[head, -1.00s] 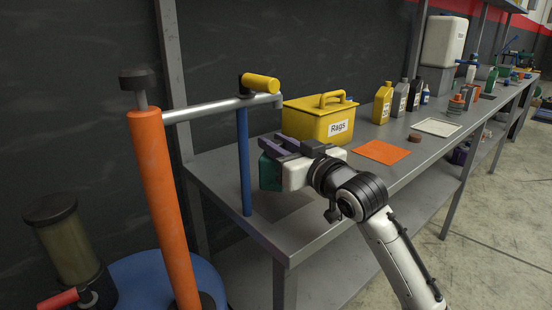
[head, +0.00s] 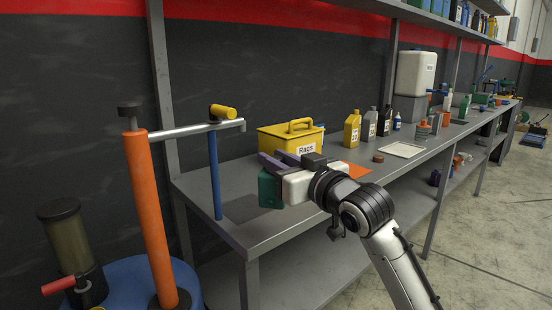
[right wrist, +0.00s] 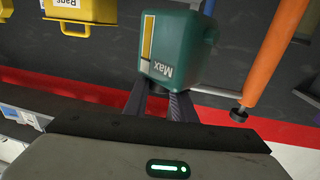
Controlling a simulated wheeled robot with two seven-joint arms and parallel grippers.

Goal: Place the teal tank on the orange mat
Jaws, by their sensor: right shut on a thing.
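The teal tank (head: 270,188) is held in my right gripper (head: 276,164) above the near left end of the grey workbench. In the right wrist view the tank (right wrist: 178,48) shows a "Max" label and a yellow stripe, and the right gripper's fingers (right wrist: 163,103) are shut on it. The orange mat (head: 357,170) lies on the bench to the right of the gripper, partly hidden behind the gripper and arm. My left gripper is not in view.
A yellow Rags box (head: 291,140) stands just behind the gripper. Several bottles (head: 352,128) stand beyond the mat, with a small brown puck (head: 378,157) and a white sheet (head: 403,150) nearby. An orange post (head: 150,220) and blue drum (head: 120,283) are at left.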

